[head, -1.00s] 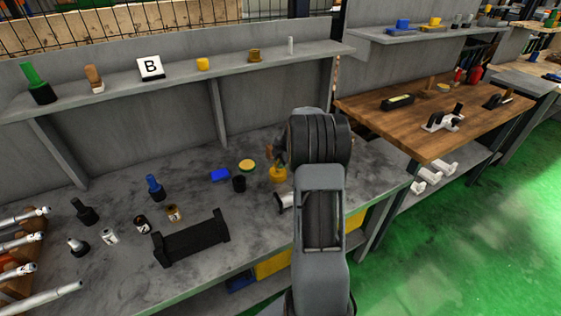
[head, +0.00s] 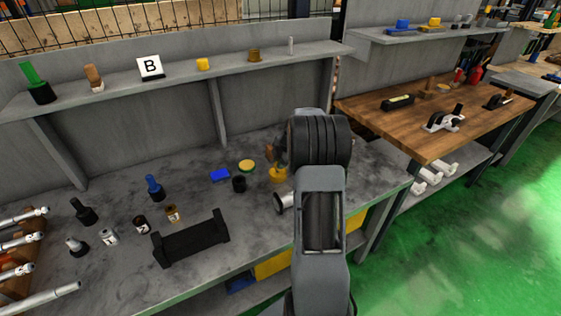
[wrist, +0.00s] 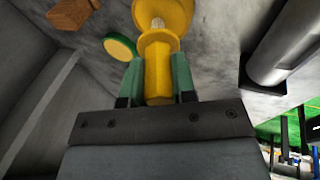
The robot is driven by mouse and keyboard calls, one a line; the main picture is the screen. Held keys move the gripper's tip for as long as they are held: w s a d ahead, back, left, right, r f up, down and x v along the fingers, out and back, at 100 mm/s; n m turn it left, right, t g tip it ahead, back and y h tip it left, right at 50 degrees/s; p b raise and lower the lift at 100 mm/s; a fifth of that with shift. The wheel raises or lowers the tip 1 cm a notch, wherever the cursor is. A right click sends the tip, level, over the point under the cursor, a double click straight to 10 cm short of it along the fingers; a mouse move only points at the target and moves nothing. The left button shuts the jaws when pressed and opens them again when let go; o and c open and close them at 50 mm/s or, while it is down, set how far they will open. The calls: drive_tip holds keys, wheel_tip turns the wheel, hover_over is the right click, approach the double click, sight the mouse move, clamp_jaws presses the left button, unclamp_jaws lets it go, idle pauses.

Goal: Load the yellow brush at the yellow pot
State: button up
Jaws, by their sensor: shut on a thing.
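My gripper (wrist: 158,85) is shut on the yellow brush (wrist: 158,70), with a green finger on each side of its handle. In the wrist view the pale bristles (wrist: 157,24) point at the yellow pot (wrist: 165,8), which is cut off by the top edge. The tip overlaps the pot; I cannot tell whether it touches the inside. In the head view the yellow pot (head: 279,175) stands on the grey bench, just left of my arm. My arm hides most of the gripper and brush there.
A black cradle (head: 191,238) stands nearer. A shelf (head: 225,65) runs behind.

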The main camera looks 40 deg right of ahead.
drive_tip(key=shift+s+f, duration=0.1)
drive_tip(key=shift+f, duration=0.1)
drive_tip(key=shift+r+p, duration=1.15)
drive_tip(key=shift+r, duration=2.5)
